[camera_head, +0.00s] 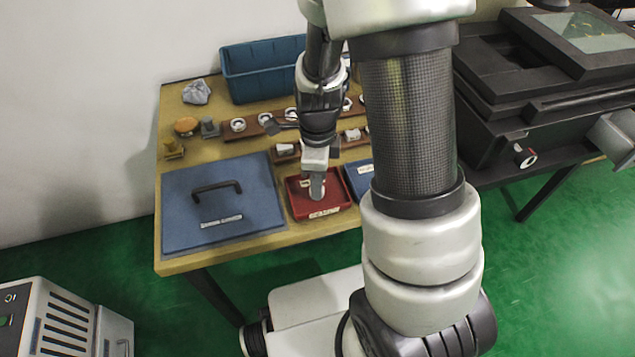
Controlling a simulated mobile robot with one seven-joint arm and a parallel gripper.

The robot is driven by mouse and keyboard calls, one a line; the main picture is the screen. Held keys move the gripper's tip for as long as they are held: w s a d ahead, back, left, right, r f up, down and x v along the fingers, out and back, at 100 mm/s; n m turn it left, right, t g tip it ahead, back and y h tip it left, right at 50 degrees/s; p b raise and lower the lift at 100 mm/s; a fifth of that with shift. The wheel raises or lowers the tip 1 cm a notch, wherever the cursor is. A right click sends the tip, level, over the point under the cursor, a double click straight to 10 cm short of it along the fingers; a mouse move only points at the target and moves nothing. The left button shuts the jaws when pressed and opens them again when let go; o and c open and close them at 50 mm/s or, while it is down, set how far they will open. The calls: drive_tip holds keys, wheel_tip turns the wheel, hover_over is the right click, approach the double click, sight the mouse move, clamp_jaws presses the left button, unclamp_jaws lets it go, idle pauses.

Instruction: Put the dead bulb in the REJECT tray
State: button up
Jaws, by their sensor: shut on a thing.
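A red tray (338,205) with a white label lies at the front middle of the wooden table. The label is too small to read. My gripper (317,190) points down over the red tray, its tips low within the outline of the tray. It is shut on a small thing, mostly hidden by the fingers. A small pale patch shows beside the fingers, at the left of the tray; I cannot tell whether it is held or lies in the tray. I cannot make out a bulb anywhere.
A blue lidded box (240,212) with a dark handle is left of the tray. A blue tray (358,178) is to the right, partly behind my arm. Brown racks with several pale rings (238,125) and a blue bin (262,75) stand behind. A dark machine (530,90) is at the right.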

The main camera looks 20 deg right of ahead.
drive_tip(key=shift+f, duration=0.1)
drive_tip(key=o, duration=1)
drive_tip(key=shift+o, duration=0.2)
drive_tip(key=s+r+n+t+p, duration=0.15)
drive_tip(key=r+n, duration=0.35)
drive_tip(key=r, duration=0.7)
drive_tip(key=s+r+n+t+p, duration=0.15)
drive_tip(key=r+n, duration=0.35)
drive_tip(key=r, duration=0.6)
drive_tip(key=s+r+n+t, duration=0.2)
drive_tip(key=s+r+n, duration=0.6)
drive_tip(key=n, duration=0.4)
drive_tip(key=shift+s+n+t+p, duration=0.3)
drive_tip(key=shift+s+p, duration=0.05)
drive_tip(key=shift+p, duration=0.05)
